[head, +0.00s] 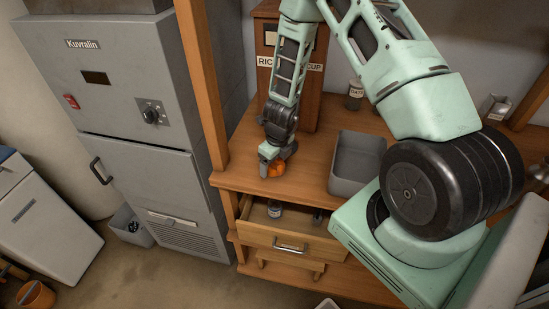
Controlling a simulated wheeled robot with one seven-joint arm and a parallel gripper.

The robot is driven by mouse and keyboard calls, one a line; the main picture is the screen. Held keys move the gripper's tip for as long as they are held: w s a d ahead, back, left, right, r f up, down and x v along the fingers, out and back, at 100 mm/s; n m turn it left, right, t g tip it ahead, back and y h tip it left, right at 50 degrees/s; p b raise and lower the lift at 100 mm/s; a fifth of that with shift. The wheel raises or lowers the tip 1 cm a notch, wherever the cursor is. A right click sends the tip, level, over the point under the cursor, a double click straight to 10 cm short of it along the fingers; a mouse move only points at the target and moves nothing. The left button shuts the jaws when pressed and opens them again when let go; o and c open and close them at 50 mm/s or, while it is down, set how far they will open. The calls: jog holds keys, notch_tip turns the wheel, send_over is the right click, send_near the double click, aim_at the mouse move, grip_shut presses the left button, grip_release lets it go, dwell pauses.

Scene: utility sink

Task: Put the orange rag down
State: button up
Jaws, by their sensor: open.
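The orange rag (276,170) is a small crumpled bundle on the wooden counter (228,172), close to its front left part. My gripper (268,168) points down right at the rag, with a finger on its left side. My gripper is open. The rag appears to rest on the counter top, and part of it is hidden behind my gripper.
A grey bin (343,178) stands on the counter to the right. An open drawer (270,238) below holds a small jar (275,210). A wooden post (203,85) rises at the left. A wooden dispenser cabinet (318,95) and a jar (355,95) stand behind.

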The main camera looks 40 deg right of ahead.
aim_at(277, 166)
notch_tip(277, 166, up, 12)
jog(key=s+p, duration=0.1)
jog(key=p, duration=0.1)
jog(key=s+a+r+n+y, duration=0.2)
jog(key=a+r+n, duration=0.5)
jog(key=a+n, duration=0.4)
jog(key=s+a+r+n+g, duration=0.1)
jog(key=s+a+r+n, duration=0.55)
jog(key=a+n, duration=0.4)
jog(key=s+a+r+n+h, duration=0.1)
jog(key=s+r+n, duration=0.2)
jog(key=s+n, duration=0.4)
jog(key=s+a+r+n, duration=0.2)
jog(key=s+n, duration=0.5)
jog(key=n, duration=0.6)
jog(key=shift+s+r+h, duration=0.35)
jog(key=shift+r+h, duration=0.05)
jog(key=shift+r, duration=0.15)
jog(key=shift+f, duration=0.15)
